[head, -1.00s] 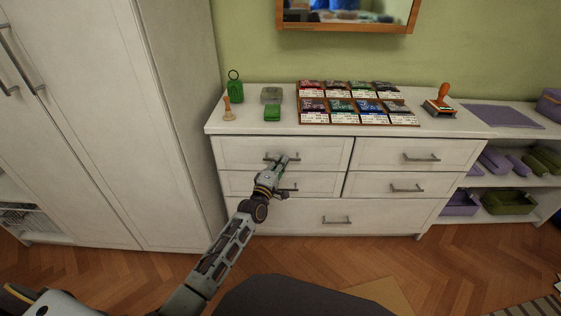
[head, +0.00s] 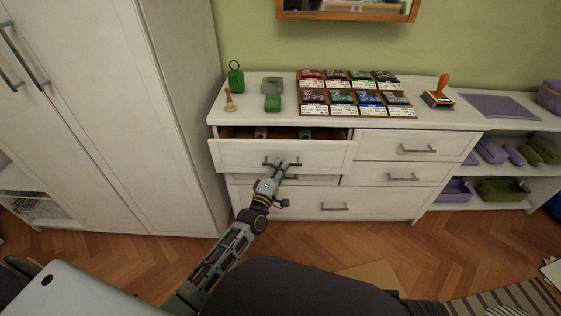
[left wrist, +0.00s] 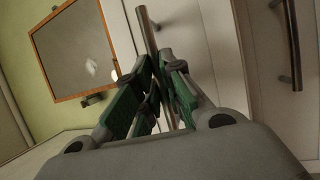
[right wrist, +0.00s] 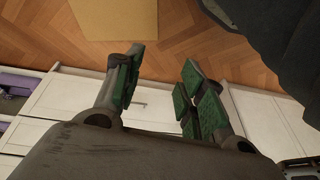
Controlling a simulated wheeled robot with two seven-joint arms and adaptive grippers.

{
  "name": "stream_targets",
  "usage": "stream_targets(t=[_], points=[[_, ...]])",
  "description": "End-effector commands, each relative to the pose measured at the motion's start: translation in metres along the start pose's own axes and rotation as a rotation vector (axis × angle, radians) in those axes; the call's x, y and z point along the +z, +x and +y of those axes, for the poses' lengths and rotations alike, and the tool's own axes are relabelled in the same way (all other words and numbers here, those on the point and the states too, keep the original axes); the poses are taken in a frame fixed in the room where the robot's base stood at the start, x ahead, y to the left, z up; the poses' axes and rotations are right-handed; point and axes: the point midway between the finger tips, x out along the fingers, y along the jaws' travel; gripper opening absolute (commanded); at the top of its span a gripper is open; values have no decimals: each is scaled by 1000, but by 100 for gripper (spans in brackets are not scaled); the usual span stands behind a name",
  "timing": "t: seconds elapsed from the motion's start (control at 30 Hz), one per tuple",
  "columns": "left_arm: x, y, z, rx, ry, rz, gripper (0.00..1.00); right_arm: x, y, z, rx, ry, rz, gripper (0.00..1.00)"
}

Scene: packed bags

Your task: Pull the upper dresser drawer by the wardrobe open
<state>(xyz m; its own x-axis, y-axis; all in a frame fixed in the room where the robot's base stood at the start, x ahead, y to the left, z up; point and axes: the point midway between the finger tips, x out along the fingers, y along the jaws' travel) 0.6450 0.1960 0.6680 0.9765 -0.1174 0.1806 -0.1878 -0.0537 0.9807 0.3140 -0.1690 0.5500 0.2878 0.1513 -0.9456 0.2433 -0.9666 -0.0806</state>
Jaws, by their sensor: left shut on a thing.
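The upper left dresser drawer (head: 235,155), the one by the wardrobe (head: 175,110), stands partly open. Items lie inside it, among them a green one (head: 305,134). My left gripper (head: 279,166) is at the front of this drawer and is shut on its grey bar handle (head: 268,162). In the left wrist view the handle (left wrist: 147,28) runs between the green-padded fingers (left wrist: 158,95). My right gripper (right wrist: 160,90) shows only in the right wrist view, with its fingers apart and nothing between them, above the floor.
The dresser top (head: 240,108) holds a wooden stamp (head: 230,100), a green tag (head: 236,77), a tray of colored packets (head: 355,92) and an orange-handled stamp (head: 439,93). A shelf with purple and green bins (head: 505,188) stands right.

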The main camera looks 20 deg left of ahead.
Motion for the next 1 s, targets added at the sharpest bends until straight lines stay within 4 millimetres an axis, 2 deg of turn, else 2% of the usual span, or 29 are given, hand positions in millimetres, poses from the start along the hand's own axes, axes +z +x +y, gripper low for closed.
stream_targets(t=[0.27,1.0], points=[[9,-23,5,-4,1,0,0,5,15,4,9,5,-35,40],[45,-108,23,-5,1,-2,0,34,64,18,38,14,-147,40]])
